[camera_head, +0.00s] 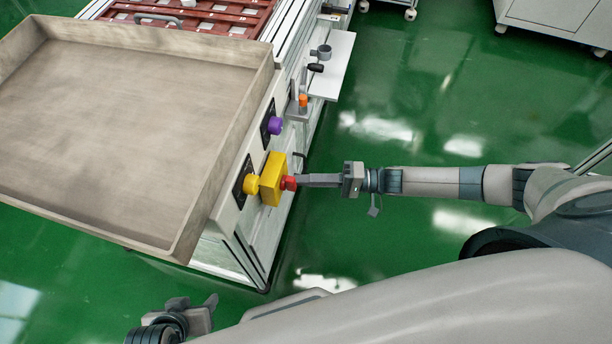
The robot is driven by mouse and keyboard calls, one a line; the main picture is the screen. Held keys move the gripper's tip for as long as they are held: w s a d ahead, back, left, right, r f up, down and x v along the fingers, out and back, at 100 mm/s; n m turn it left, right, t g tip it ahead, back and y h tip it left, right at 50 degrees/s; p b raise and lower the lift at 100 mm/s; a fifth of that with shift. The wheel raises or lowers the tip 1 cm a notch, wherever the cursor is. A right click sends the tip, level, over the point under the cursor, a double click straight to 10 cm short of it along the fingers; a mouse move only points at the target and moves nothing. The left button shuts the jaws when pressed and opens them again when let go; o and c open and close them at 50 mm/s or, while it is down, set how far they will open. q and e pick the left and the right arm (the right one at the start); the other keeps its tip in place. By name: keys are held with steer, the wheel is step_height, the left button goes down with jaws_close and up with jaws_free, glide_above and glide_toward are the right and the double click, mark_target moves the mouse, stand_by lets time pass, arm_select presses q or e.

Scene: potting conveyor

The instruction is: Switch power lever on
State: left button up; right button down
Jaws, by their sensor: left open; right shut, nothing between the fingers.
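A grey control panel runs along the side of the conveyor machine. It carries a yellow knob (251,184), a purple knob (275,125), and a yellow box (273,178) with a red button (289,183). Farther back stand a small orange-tipped part (303,101) and a black-knobbed handle (316,68); I cannot tell which part is the power lever. My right gripper (301,181) is shut and empty, its tips at the red button; I cannot tell whether they touch. My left gripper (198,302) is open and empty, low in front of the machine.
A large empty grey-beige tray (110,130) covers the machine's near top, beside the panel. A red-brown slatted rack (215,18) lies behind it. A white shelf plate (333,70) juts out past the handle. The green floor at right is open; a white cabinet (555,15) stands at the far right.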

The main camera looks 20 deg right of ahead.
arm_select(q)
steer(key=shift+w+d+r+t+h+b, duration=0.2)
steer(key=shift+w+d+t+b, duration=0.1)
steer(key=shift+d, duration=0.3)
steer(key=shift+w+d+r+t+h+b, duration=0.1)
steer(key=shift+w+d+t+h+b, duration=0.15)
steer(key=shift+d, duration=0.3)
arm_select(e)
steer(key=m, duration=0.3)
steer(key=s+f+m+y, duration=0.1)
steer(key=m, duration=0.1)
steer(key=shift+a+f+t, duration=0.1)
steer(key=shift+a+t, duration=0.25)
steer(key=shift+t, duration=0.05)
arm_select(q)
steer(key=shift+f, duration=0.1)
arm_select(e)
steer(key=shift+s+d, duration=0.1)
arm_select(q)
steer(key=shift+w+d+r+t+h+b, duration=0.2)
steer(key=shift+w+d+t+h+b, duration=0.15)
steer(key=shift+d+b, duration=0.2)
steer(key=shift+w+d+r+t+h+b, duration=0.15)
steer(key=shift+w+d+t+b, duration=0.1)
steer(key=shift+d+t+b, duration=0.25)
arm_select(e)
steer(key=v, duration=1.7)
